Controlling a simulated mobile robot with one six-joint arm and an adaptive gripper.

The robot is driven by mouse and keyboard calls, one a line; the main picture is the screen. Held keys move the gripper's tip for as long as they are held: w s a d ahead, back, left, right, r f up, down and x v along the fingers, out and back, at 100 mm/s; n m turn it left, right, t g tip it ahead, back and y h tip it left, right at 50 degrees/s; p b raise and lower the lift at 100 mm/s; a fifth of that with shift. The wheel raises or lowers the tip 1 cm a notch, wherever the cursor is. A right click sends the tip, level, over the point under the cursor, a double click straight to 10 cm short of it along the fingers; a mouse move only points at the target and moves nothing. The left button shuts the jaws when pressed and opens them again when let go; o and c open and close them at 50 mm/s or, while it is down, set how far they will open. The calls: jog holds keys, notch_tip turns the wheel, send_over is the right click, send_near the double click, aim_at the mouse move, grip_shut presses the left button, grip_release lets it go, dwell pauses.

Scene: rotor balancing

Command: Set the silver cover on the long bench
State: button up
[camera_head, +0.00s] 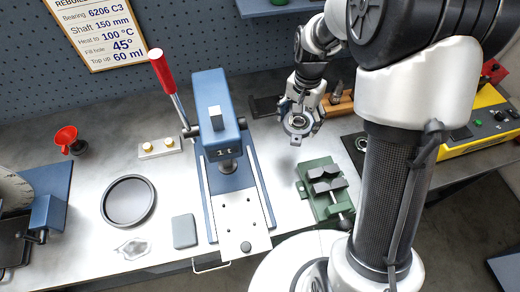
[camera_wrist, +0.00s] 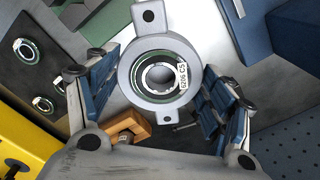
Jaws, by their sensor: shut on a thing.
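The silver cover (camera_head: 298,123) is a round flanged piece with two eared bolt holes. The cover appears held above the long bench (camera_head: 85,190), between the blue press and the green vise. The bench is a grey surface along the pegboard wall. The cover's underside is hidden.
A blue press (camera_head: 215,125) with a red-handled lever stands left of the cover. A green vise (camera_head: 322,185) is at its lower right. A yellow machine (camera_head: 475,135) is at right. A black round tray (camera_head: 128,201) and grey pad (camera_head: 184,231) lie left. Bare bench remains around the tray.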

jog(key=w+r+m, duration=0.1)
jog(key=m, duration=0.2)
jog(key=w+r+m, duration=0.2)
jog(key=m, duration=0.2)
jog(key=w+r+m+p, duration=0.1)
jog(key=w+m, duration=0.1)
jog(key=m, duration=0.1)
jog(key=shift+w+d+r, duration=0.15)
jog(key=shift+d, duration=0.05)
jog(key=m, duration=0.1)
jog(key=w+m, duration=0.1)
jog(key=shift+r+m, duration=0.3)
notch_tip(320, 180, down, 20)
jog(key=b, duration=0.4)
jog(key=shift+r, duration=0.15)
jog(key=shift+b, duration=0.35)
jog(key=o, duration=1.4)
jog(key=shift+f, duration=0.2)
